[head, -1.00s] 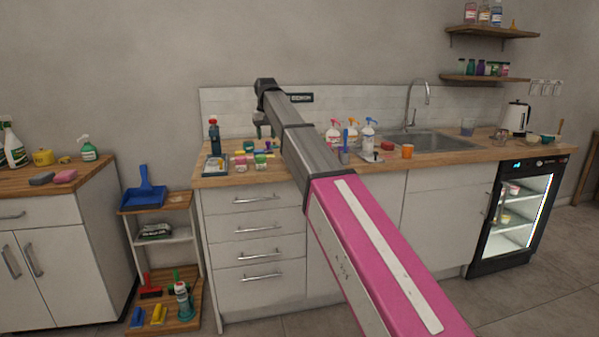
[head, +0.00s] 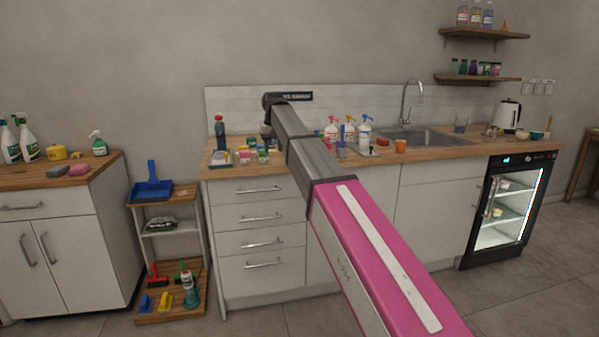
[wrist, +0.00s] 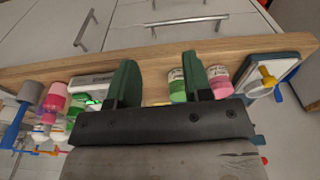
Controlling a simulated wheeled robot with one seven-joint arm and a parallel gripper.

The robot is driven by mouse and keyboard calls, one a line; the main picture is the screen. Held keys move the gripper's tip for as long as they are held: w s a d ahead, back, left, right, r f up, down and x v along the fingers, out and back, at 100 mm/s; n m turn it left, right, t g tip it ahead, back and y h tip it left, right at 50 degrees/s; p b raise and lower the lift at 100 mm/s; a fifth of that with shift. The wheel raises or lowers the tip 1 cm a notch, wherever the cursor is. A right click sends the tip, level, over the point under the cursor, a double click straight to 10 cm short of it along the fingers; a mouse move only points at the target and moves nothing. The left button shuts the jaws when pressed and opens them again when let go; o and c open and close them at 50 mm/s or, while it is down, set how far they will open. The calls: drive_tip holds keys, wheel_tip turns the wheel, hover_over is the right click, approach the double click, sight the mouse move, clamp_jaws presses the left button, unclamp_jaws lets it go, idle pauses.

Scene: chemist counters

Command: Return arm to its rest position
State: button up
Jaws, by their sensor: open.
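My arm reaches out over the counter in the head view, pink near me and grey further out. Its wrist end is above the left part of the wooden counter (head: 440,152). My gripper (wrist: 158,85) shows in the wrist view with two green fingers apart and nothing held between them. Small jars with green (wrist: 178,86) and pink (wrist: 219,80) lids appear by the right finger. In the head view the gripper's fingers are mostly hidden behind the arm.
Spray bottles (head: 365,133), an orange cup (head: 400,146) and a dark red-topped bottle (head: 219,132) stand on the counter. A sink (head: 425,136) and kettle (head: 508,114) are to the right. A small shelf cart (head: 165,235) stands at left. The floor between it and the fridge is clear.

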drive_tip(key=s+d+f+m, duration=0.1)
drive_tip(key=s+d+f, duration=0.4)
drive_tip(key=f, duration=0.4)
drive_tip(key=s+d+f, duration=0.3)
drive_tip(key=d+f, duration=0.3)
drive_tip(key=f, duration=0.3)
drive_tip(key=s+d+f+m, duration=0.1)
drive_tip(key=s+d+f, duration=0.2)
drive_tip(key=d+f, duration=0.45)
drive_tip(key=s+d+f, duration=0.5)
drive_tip(key=s+f, duration=0.4)
drive_tip(key=s, duration=0.1)
drive_tip(key=s+d+f+m+g, duration=0.1)
drive_tip(key=s+d+f, duration=0.4)
drive_tip(key=s+f, duration=0.4)
drive_tip(key=shift+s+d, duration=0.3)
drive_tip(key=shift+s, duration=0.4)
